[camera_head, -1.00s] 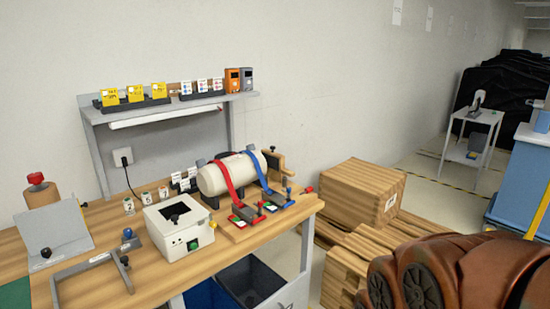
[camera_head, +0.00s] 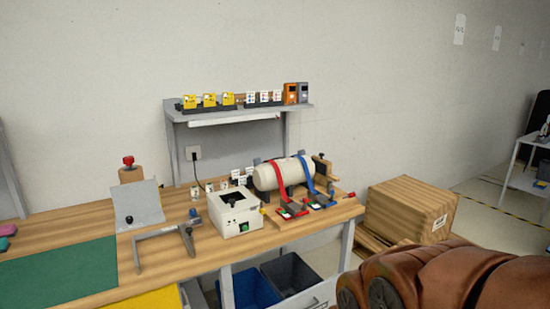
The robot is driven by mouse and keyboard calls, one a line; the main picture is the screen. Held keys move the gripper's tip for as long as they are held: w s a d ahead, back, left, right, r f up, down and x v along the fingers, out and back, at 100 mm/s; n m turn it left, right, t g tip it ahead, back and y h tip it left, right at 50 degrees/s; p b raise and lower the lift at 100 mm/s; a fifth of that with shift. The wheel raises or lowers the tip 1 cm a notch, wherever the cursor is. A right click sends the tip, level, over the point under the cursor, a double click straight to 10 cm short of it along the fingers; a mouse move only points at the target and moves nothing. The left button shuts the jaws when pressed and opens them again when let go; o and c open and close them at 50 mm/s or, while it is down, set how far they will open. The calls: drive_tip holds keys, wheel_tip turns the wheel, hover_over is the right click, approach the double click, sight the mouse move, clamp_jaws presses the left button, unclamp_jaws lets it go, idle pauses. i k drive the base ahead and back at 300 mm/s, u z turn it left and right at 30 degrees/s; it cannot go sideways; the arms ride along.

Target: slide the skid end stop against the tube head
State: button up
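The tube (camera_head: 265,178), a cream cylinder, lies on its side on a wooden skid toward the right end of the bench. A red strap (camera_head: 279,180) and a blue strap (camera_head: 307,173) pass over it. A wooden end stop (camera_head: 323,168) with a black knob on top stands upright by the tube's right end. I cannot tell whether the stop touches the tube head; the tube's end is partly hidden by the blue strap. My gripper is not in view; only brown, rounded parts of my arm show at the lower right.
A white box (camera_head: 237,222) with a green button and a grey clamp frame (camera_head: 160,233) stand left of the tube on the bench. A shelf (camera_head: 240,115) with yellow and white cards is behind. A wooden crate (camera_head: 410,207) stands right of the bench. Bins (camera_head: 290,272) sit below.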

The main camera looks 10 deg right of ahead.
sight(323, 167)
drive_tip(key=z, duration=0.9)
drive_tip(key=i, duration=0.75)
drive_tip(key=z, duration=0.5)
drive_tip(key=i, duration=0.9)
drive_tip(key=u, duration=1)
drive_tip(key=i, duration=0.85)
drive_tip(key=u, duration=1.05)
